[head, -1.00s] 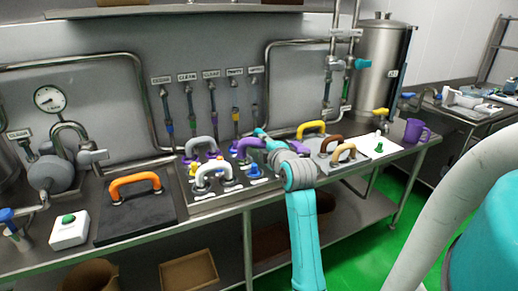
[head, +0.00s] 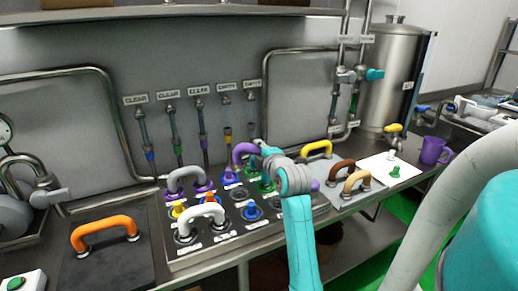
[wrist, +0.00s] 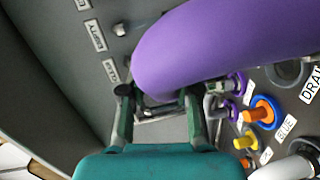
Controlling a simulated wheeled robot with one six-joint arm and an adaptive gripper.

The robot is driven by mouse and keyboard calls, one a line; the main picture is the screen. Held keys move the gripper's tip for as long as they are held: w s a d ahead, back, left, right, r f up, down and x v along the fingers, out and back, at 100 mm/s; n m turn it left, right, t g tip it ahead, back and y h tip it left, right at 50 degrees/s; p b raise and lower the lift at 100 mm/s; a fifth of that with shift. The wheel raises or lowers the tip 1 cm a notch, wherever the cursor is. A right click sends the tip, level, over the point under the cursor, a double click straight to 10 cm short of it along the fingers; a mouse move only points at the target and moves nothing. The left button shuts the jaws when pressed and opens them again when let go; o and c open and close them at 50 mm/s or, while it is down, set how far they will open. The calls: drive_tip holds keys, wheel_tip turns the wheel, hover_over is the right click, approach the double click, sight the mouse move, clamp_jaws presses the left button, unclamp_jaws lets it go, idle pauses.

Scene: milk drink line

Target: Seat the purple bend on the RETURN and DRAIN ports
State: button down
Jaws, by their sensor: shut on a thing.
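My gripper (wrist: 160,98) is shut on the purple bend (wrist: 205,42), which arches up and right across the wrist view. In the head view the purple bend (head: 243,151) is held above the right part of the port panel (head: 222,240), partly hidden by my arm. A purple patch at the right of my arm may be its other end. The DRAIN label (wrist: 313,86) shows in the wrist view beside a bare grey port (wrist: 287,73), with the bend apart from it. I cannot make out the RETURN label.
A grey bend (head: 188,175) and a white bend (head: 203,211) stand on the panel among blue, yellow and green plugs. An orange handle (head: 104,228) is at left. Yellow, brown and tan bends stand at right, near a purple mug (head: 432,151). Vertical pipes rise behind.

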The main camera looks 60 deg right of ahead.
drive_tip(key=shift+f, duration=5.75)
drive_tip(key=c, duration=0.7)
unclamp_jaws()
drive_tip(key=shift+c, duration=0.2)
drive_tip(key=shift+f, duration=0.15)
drive_tip(key=shift+s+a, duration=0.1)
drive_tip(key=v, duration=1.2)
